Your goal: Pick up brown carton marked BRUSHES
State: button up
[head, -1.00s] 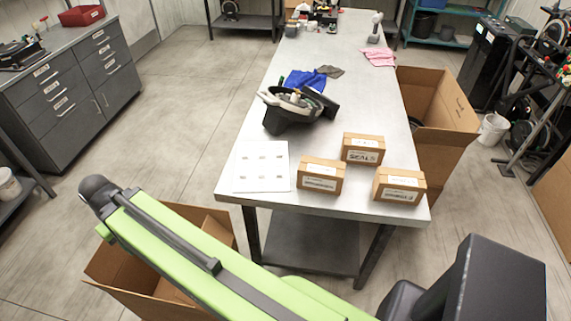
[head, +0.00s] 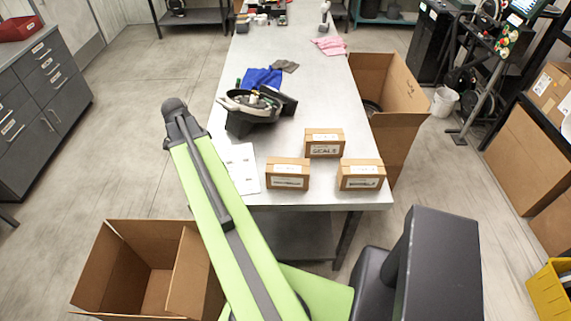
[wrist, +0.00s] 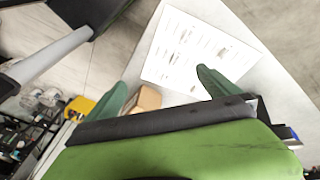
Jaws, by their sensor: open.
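Three brown cartons with white labels stand at the table's near end in the head view. The back carton (head: 324,142) reads SEALS. The labels of the front left carton (head: 288,173) and front right carton (head: 361,174) are too small to read, so I cannot tell which says BRUSHES. In the wrist view my gripper (wrist: 161,77) is open, its two green fingers apart. A brown carton (wrist: 147,97) shows between them, nearer the left finger and partly hidden by the gripper body. I cannot tell which carton it is. My gripper is not visible in the head view.
A white sheet (head: 238,168) lies left of the cartons, partly behind my arm. A dark tool tray (head: 250,117) and blue cloth (head: 262,78) lie farther back on the table (head: 315,85). Open boxes stand at right (head: 395,120) and on the floor at left (head: 130,265).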

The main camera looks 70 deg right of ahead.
aim_at(286, 164)
jog(key=s+d+r+m+g+p, duration=0.2)
jog(key=s+d+r+m, duration=0.2)
jog(key=s+d+m, duration=1.05)
jog(key=s+f+n+b, duration=0.1)
jog(key=s+f+b, duration=0.1)
jog(key=f+b, duration=0.1)
jog(key=s+f+n+b, duration=0.2)
jog(key=f+b, duration=0.2)
jog(key=s+f+n+b, duration=0.1)
jog(key=s+f+b, duration=0.1)
jog(key=f+b, duration=0.2)
jog(key=shift+s+a+f+y+b, duration=0.1)
jog(key=shift+s+f+y+b, duration=0.05)
jog(key=shift+f+y+b, duration=0.15)
jog(key=shift+s+r, duration=0.1)
jog(key=shift+r, duration=0.05)
jog(key=b+x, duration=0.4)
jog(key=x, duration=0.1)
jog(key=shift+f+b, duration=0.2)
jog(key=shift+b, duration=0.2)
jog(key=shift+r, duration=0.2)
jog(key=c, duration=2.1)
